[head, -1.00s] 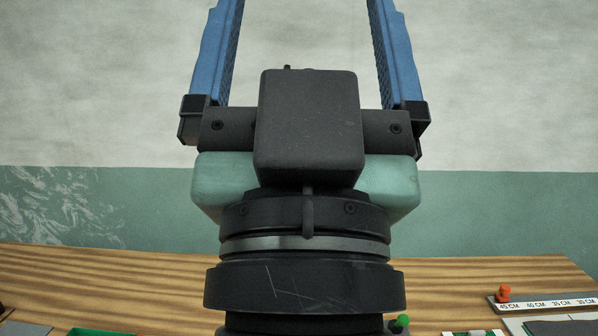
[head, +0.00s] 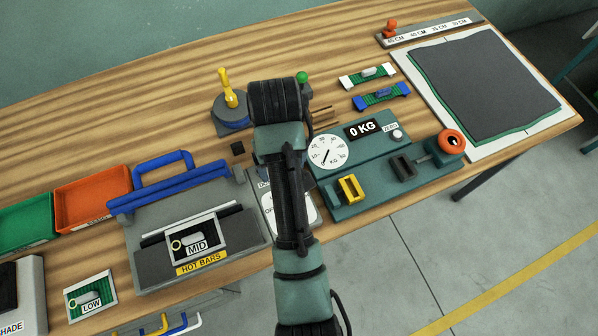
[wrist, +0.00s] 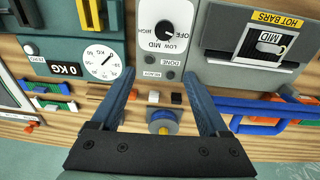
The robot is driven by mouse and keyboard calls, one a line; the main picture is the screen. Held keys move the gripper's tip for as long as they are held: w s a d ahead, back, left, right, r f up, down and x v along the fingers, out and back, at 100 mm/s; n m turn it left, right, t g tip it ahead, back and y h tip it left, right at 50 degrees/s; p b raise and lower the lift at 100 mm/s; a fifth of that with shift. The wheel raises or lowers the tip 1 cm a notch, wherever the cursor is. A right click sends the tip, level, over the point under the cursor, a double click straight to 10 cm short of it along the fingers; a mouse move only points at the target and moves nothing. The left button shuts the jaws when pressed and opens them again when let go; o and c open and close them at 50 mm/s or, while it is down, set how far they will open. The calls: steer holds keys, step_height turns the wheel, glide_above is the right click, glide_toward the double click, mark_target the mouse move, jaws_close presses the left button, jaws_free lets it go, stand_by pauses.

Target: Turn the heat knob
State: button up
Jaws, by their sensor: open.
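The heat knob (wrist: 167,33) is a round dark knob on a white dial marked OFF, LOW, MID and HIGH, at the top middle of the wrist view. Its exact pointer setting is too small to tell. In the head view my arm covers most of this dial, and only part of the white plate shows beside it. My gripper (wrist: 159,75) is open and empty, with two blue fingers wide apart. In the picture the knob lies beyond the fingertips, between their lines, and nothing touches it. My gripper's fingers are hidden in the head view.
The hot bars unit (head: 150,235) with its blue handle stands left of my arm. A teal scale (head: 365,205) reading 0 KG is at right. Orange (head: 92,201) and green trays (head: 25,222) sit left.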

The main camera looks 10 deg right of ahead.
steer(key=shift+g, duration=0.6)
steer(key=f, duration=0.4)
steer(key=s+f, duration=0.1)
steer(key=f, duration=0.4)
steer(key=s+f, duration=0.1)
steer(key=f, duration=0.4)
steer(key=shift+d+f, duration=0.15)
steer(key=shift+d, duration=0.1)
jaws_close()
